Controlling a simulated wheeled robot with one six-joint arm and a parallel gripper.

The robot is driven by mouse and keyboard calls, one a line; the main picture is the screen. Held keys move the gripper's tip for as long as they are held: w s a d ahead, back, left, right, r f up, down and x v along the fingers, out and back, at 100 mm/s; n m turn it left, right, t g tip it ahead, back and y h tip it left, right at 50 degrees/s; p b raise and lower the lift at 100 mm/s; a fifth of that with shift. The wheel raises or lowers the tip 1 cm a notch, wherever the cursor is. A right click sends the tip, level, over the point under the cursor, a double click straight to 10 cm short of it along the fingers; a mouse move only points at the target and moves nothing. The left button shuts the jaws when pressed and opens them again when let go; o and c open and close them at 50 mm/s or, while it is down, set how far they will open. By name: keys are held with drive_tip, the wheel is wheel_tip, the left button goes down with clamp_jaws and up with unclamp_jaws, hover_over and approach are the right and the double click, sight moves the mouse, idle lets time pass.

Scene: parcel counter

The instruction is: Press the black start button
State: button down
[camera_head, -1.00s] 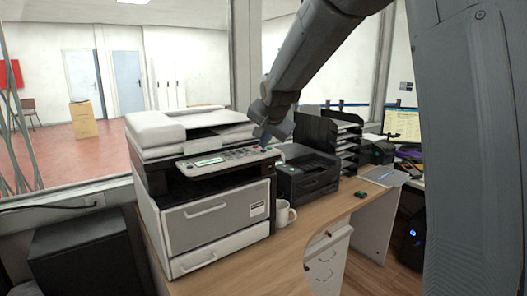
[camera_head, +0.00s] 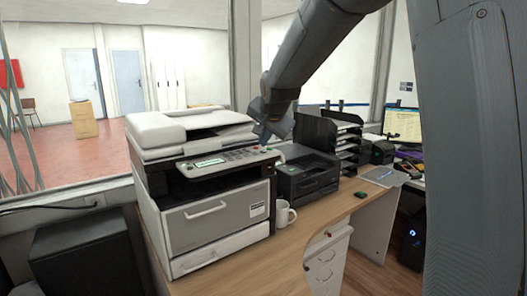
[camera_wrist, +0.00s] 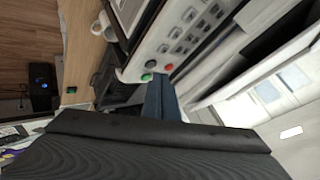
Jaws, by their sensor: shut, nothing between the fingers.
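The printer (camera_head: 205,190) stands on the wooden counter, with its button panel (camera_head: 228,160) along the upper front edge. I cannot make out a clearly black start button. My gripper (camera_head: 264,142) is shut and empty, at the right end of the panel. In the wrist view its fingertips (camera_wrist: 159,78) are close below the red and green buttons; I cannot tell whether they touch the panel.
A black printer (camera_head: 308,178) and a black tray rack (camera_head: 330,140) stand to the right. A white mug (camera_head: 285,214) stands beside the large printer. A small dark object with green (camera_head: 360,194) lies on the counter (camera_head: 330,205).

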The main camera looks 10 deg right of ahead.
sight(264, 154)
drive_tip(key=shift+r, duration=0.1)
wheel_tip(264, 154, up, 6)
drive_tip(key=p, duration=0.3)
drive_tip(key=shift+p, duration=0.35)
idle(0.4)
